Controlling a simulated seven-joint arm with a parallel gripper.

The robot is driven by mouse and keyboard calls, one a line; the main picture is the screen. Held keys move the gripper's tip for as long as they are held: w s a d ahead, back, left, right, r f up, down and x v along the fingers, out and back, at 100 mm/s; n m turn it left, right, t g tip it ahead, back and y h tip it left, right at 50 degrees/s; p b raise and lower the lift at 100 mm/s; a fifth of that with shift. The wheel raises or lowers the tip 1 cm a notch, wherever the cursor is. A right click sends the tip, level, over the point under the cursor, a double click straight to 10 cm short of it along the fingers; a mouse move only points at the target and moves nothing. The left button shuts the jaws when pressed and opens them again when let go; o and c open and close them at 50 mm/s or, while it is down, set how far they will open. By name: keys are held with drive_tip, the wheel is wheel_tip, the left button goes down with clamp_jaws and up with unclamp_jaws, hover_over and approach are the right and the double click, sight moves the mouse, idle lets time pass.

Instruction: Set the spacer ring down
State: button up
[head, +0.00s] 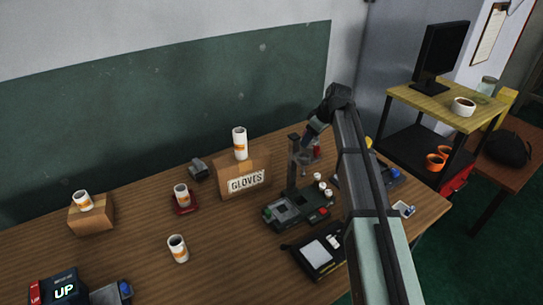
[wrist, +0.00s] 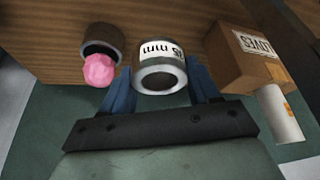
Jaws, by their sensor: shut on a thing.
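The spacer ring (wrist: 160,52), a short grey cylinder with a white label marked in mm and an open bore, is between the two blue fingers of my gripper (wrist: 160,82) in the wrist view. The fingers are shut on its sides. In the head view my gripper (head: 304,151) is beside the upright dark post of the device (head: 284,210) on the wooden table. The ring is too small and dark to make out clearly there. I cannot tell whether it touches anything below.
A dark cup (wrist: 97,47) with a pink lump (wrist: 99,70) is close to the ring. The gloves box (head: 243,179) carries a white canister (head: 239,143). More canisters stand on a block (head: 91,214), a red base (head: 184,208) and the table. The front-left middle of the table is fairly clear.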

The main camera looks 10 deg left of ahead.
drive_tip(key=w+a+m+t+h, duration=0.1)
drive_tip(key=w+a+m+h, duration=0.2)
drive_tip(key=w+a+m, duration=0.2)
drive_tip(key=w+a+m+t+h, duration=0.1)
drive_tip(key=w+a+m+h, duration=0.2)
drive_tip(key=a+m, duration=0.9)
drive_tip(key=shift+w+a, duration=0.75)
drive_tip(key=shift+w, duration=0.35)
drive_tip(key=f, duration=0.4)
drive_tip(key=shift+s+d+f, duration=0.15)
drive_tip(key=shift+s, duration=0.05)
drive_tip(key=shift+f, duration=5.5)
drive_tip(key=shift+f, duration=0.15)
drive_tip(key=o, duration=1.1)
drive_tip(key=v, duration=1.2)
